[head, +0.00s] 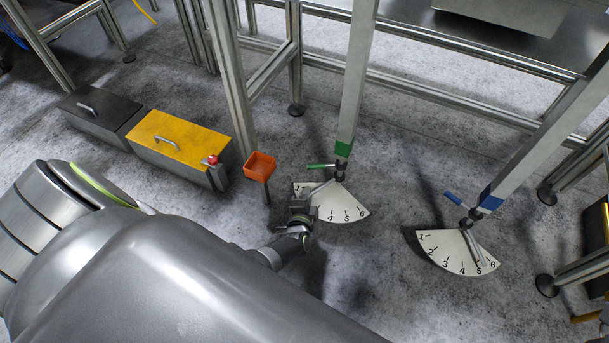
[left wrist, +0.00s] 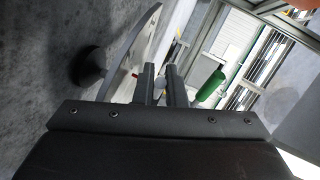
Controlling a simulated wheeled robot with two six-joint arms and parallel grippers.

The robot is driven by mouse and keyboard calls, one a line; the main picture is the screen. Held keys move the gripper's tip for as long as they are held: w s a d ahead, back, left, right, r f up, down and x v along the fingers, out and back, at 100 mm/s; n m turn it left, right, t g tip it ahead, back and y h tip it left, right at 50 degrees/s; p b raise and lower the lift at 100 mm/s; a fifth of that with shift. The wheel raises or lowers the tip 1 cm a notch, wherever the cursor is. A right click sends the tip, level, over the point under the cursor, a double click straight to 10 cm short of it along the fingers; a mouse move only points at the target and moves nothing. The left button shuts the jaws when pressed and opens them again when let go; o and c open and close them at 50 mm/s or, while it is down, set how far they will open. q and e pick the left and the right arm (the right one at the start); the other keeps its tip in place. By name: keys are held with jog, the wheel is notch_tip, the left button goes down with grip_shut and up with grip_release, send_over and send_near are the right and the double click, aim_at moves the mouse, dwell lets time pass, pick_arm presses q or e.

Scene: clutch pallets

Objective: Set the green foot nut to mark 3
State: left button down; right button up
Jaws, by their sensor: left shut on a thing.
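The green foot nut (head: 340,166) sits at the bottom of the table leg with the green band (head: 344,147). A green-handled lever (head: 320,165) sticks out left from it; the green grip also shows in the left wrist view (left wrist: 210,86). A grey pointer bar (head: 322,188) runs down-left from the nut over a white dial (head: 345,204). Marks 4, 5 and 6 are readable; mark 3 is hidden by my gripper. My left gripper (head: 302,204) is over the dial's left part, shut on the bar's outer end. Its fingers (left wrist: 161,80) nearly meet there. The exact mark cannot be read.
An orange cup on a post (head: 260,167) stands close left of the dial. Yellow (head: 180,140) and black (head: 97,115) boxes lie further left. A blue-banded leg (head: 490,197) has its own dial (head: 445,250) at right, pointer near 5 to 6. Floor between the dials is clear.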

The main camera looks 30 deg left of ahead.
pick_arm(q)
jog(key=d+y, duration=0.1)
jog(key=d+n, duration=0.1)
jog(key=shift+s+d+f+n+g+y, duration=0.15)
jog(key=shift+s+d+n+g+y, duration=0.15)
jog(key=shift+g+y, duration=0.1)
jog(key=shift+s+d+n+g+y+b, duration=0.15)
jog(key=shift+d+n+g+y+b, duration=0.4)
jog(key=shift+d+n+y, duration=0.4)
jog(key=c, duration=1.8)
grip_release()
jog(key=shift+o, duration=0.2)
jog(key=shift+a, duration=0.1)
